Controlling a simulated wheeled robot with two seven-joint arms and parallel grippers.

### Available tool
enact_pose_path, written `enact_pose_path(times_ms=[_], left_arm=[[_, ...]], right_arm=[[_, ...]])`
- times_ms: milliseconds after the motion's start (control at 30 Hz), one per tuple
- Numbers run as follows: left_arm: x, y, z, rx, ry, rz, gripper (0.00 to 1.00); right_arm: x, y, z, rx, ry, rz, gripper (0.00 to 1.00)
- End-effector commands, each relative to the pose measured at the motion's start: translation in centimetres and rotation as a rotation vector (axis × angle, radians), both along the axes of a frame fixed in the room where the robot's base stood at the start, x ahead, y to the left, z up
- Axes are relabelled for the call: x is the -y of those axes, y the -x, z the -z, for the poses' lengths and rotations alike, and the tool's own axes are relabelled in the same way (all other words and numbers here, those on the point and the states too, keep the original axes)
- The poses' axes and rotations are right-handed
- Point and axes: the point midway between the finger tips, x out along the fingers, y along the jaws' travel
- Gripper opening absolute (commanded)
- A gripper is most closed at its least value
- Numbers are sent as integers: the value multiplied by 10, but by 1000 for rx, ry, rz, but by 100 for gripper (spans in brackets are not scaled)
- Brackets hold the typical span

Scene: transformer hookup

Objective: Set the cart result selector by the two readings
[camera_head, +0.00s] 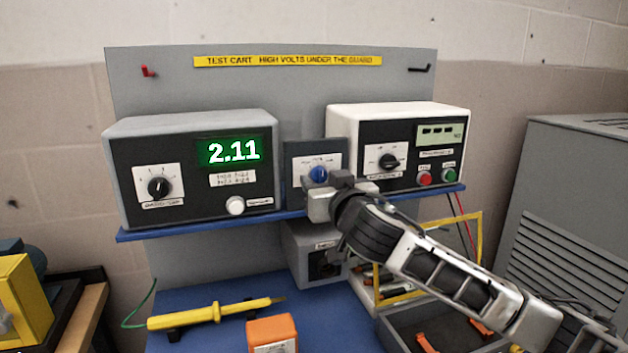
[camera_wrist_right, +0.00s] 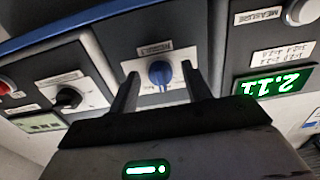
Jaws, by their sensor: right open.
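The result selector is a blue knob (camera_head: 318,174) on a dark panel between the two meters. It also shows in the right wrist view (camera_wrist_right: 160,73), between my open fingers. My right gripper (camera_wrist_right: 160,88) is open around the knob; I cannot tell if a finger touches it. The left meter (camera_head: 190,165) shows a green reading of 2.11. The right meter (camera_head: 400,145) has a pale display (camera_head: 440,134) that seems to show dashes. My left gripper is not in view.
The meters stand on a blue shelf (camera_head: 140,234). Below are a yellow probe (camera_head: 215,312), an orange block (camera_head: 272,333), a grey box (camera_head: 305,245) and a yellow-framed guard (camera_head: 430,282). A grey cabinet (camera_head: 570,200) stands at right.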

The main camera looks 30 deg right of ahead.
Motion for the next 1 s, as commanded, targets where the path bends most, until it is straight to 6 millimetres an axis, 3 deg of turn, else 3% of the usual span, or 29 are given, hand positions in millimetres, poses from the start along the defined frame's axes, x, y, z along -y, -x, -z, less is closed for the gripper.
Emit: enact_pose_path(times_ms=[233,400,733,1000], left_arm=[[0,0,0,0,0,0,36],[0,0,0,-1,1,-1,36],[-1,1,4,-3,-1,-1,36],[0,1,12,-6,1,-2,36]], right_arm=[[0,0,0,0,0,0,48],[0,0,0,0,0,0,5],[0,0,2,7,-34,0,5],[-1,0,3,43,-187,0,5]])
